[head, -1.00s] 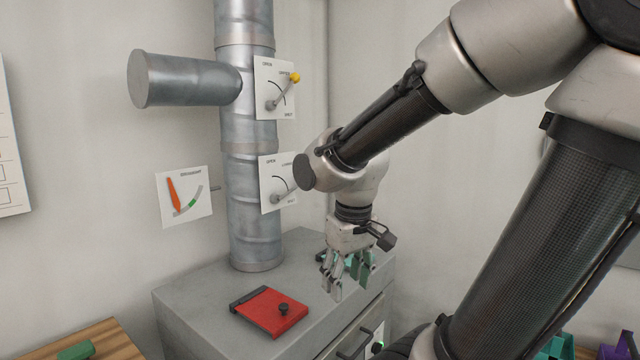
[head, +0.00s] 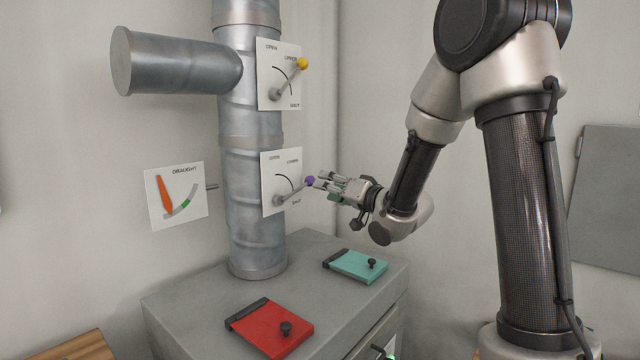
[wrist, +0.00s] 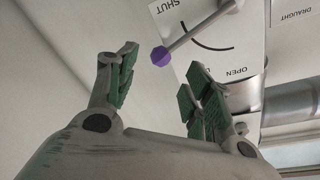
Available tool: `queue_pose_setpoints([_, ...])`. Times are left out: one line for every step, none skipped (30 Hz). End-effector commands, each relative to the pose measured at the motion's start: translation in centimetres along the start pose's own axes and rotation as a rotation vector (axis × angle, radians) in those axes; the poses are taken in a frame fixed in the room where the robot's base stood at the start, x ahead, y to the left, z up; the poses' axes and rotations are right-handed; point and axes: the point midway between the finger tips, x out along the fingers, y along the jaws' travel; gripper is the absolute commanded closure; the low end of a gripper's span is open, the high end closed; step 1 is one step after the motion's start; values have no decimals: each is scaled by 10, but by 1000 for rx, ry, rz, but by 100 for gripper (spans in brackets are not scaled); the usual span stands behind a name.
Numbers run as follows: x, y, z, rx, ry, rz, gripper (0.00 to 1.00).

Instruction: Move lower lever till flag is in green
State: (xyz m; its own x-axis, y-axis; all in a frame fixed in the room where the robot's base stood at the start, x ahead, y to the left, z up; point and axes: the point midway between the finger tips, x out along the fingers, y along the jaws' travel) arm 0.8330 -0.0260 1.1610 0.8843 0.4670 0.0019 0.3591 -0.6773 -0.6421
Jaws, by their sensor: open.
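The lower lever (head: 296,191) is a grey rod with a purple knob (head: 310,181) on a white plate marked OPEN and SHUT. It points right and slightly up, nearer SHUT. My gripper (head: 314,181) is open, with its fingertips at the knob in the head view. In the wrist view the purple knob (wrist: 161,56) lies just beyond and between the open fingers (wrist: 160,70); contact cannot be told. The draught gauge (head: 176,196) has an orange flag (head: 165,195) standing left of the green band (head: 185,204).
The upper lever (head: 290,77) with a yellow knob sits above on the same metal pipe (head: 252,150). A red hatch (head: 268,330) and a teal hatch (head: 355,265) lie on the grey cabinet top (head: 200,297). A side pipe (head: 180,63) sticks out left.

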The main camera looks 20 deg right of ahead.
Motion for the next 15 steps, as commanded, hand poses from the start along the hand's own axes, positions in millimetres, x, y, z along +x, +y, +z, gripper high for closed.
queue_pose_setpoints([8,-1,0,-1,0,-3,49])
queue_pose_setpoints([13,-1,0,-1,-1,-2,49])
queue_pose_setpoints([20,-1,1,-1,-1,-2,49])
queue_pose_setpoints([26,-1,1,-2,-2,-1,49])
queue_pose_setpoints([31,-1,1,-2,-2,-2,49])
queue_pose_setpoints([38,0,1,-2,-1,-1,49])
queue_pose_setpoints([42,0,1,-2,-1,-1,49])
queue_pose_setpoints([47,0,1,-2,-1,-1,49])
queue_pose_setpoints([52,0,1,-3,-2,0,49])
queue_pose_setpoints([56,0,1,-3,-2,-1,49])
queue_pose_setpoints([59,0,1,-3,-2,0,49])
queue_pose_setpoints([62,0,1,-3,-1,0,49])
queue_pose_setpoints([64,0,0,-3,0,1,49])
queue_pose_setpoints([66,0,0,-3,0,1,49])
queue_pose_setpoints([68,0,0,-3,0,1,49])
